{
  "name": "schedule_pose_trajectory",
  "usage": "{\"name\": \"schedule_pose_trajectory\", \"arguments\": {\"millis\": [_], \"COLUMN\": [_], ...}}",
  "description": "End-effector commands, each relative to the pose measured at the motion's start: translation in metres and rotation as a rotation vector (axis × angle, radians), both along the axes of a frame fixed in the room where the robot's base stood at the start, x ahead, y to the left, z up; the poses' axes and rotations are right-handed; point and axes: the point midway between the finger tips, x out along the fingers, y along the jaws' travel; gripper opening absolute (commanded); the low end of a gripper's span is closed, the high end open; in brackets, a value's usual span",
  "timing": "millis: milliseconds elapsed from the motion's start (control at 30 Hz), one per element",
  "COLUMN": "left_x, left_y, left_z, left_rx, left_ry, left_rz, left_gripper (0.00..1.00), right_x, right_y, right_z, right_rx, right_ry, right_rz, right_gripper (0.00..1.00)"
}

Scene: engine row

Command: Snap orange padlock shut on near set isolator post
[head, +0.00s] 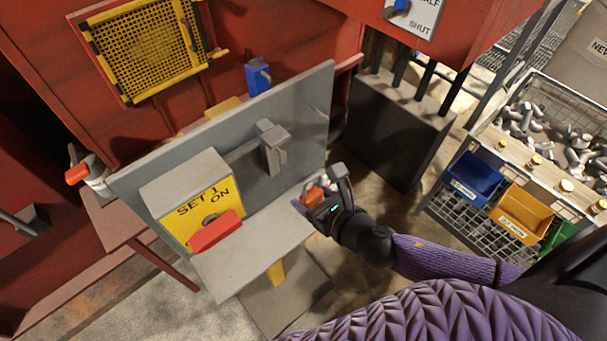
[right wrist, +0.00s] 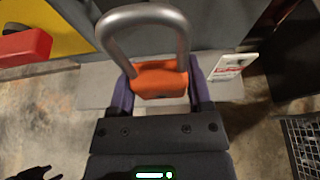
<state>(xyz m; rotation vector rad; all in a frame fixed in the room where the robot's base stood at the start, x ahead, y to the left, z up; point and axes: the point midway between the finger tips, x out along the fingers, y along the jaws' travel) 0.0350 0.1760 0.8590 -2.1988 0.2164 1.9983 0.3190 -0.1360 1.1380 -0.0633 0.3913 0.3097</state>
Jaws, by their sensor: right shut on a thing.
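My right gripper (head: 318,192) is shut on the orange padlock (head: 314,196), over the right end of the grey ledge. In the right wrist view the padlock's orange body (right wrist: 160,80) sits between the fingers, with its grey shackle (right wrist: 145,14) looping up and away from the gripper. I cannot tell whether the shackle is latched. A yellow isolator box (head: 190,205) marked "SET 1 ON" has a red handle (head: 215,231) and stands left of the padlock, apart from it. A grey bracket-like post (head: 272,146) stands out from the grey panel.
The grey panel (head: 310,110) rises behind the ledge (head: 230,275). A white and red tag (right wrist: 232,66) is right of the padlock. A blue bin (head: 472,178) and a yellow bin (head: 525,213) hang on a rack at right. A blue padlock-like thing (head: 258,77) is behind the panel.

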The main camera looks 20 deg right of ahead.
Motion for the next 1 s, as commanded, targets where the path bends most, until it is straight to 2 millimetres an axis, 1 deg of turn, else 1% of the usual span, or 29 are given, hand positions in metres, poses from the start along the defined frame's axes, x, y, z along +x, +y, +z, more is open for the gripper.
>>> {"name": "schedule_pose_trajectory", "arguments": {"millis": [200,367,1000], "left_x": [-0.006,-0.006,-0.004], "left_y": [-0.009,-0.008,-0.005], "left_z": [-0.002,0.002,0.008], "left_rx": [-0.013,-0.013,-0.008], "left_ry": [0.012,0.012,0.008], "left_rz": [0.004,0.004,0.002], "left_gripper": [0.59,0.59,0.59], "right_x": [0.001,0.001,0.032], "right_y": [0.000,0.000,0.010], "right_z": [-0.002,-0.001,-0.003], "right_rx": [0.000,-0.001,0.000], "right_ry": [0.000,0.000,-0.001], "right_rz": [-0.001,-0.002,-0.003], "right_gripper": [0.00,0.00,0.00]}}
